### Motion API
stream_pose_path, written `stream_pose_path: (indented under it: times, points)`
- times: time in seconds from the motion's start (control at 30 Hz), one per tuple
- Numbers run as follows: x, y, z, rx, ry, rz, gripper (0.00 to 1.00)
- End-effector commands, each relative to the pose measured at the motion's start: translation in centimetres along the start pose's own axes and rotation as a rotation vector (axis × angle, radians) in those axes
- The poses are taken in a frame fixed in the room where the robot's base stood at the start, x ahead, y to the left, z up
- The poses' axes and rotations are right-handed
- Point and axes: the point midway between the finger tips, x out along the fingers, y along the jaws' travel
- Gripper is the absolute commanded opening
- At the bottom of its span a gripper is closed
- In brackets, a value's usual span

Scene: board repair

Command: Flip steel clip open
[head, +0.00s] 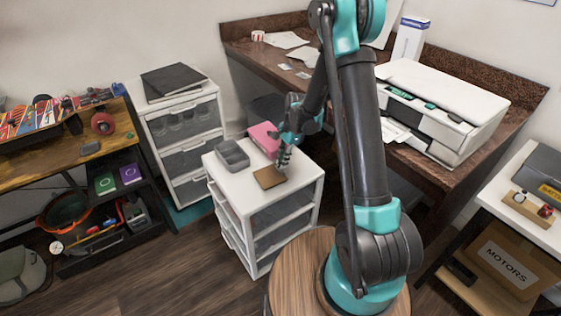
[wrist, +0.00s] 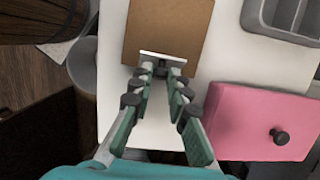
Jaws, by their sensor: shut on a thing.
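A small brown board (head: 268,179) lies flat on top of a white drawer unit. It also shows in the wrist view (wrist: 168,28), with the steel clip (wrist: 150,55) along its near edge. The clip is a thin pale metal strip. My gripper (wrist: 160,68) points at the middle of the clip, its fingertips close together and shut on it. In the head view my gripper (head: 284,163) comes down at the board's far edge, and the clip is too small to make out there. How far the clip is raised cannot be told.
A grey divided tray (head: 233,155) and a pink box (head: 264,138) with a dark knob stand beside the board on the white unit (head: 300,178). The brown desk with the printer (head: 440,105) is behind to the right. A round wooden stool top (head: 300,262) is in front.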

Motion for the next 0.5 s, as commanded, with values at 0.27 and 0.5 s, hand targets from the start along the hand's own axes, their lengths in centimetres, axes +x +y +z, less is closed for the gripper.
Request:
stream_pose_path:
  times: [0.27,0.5]
  points:
    - [0.2,-0.1,-1.3,0.003,-0.218,-0.001,0.0]
    - [0.4,-0.1,-1.9,0.001,-0.359,-0.001,0.0]
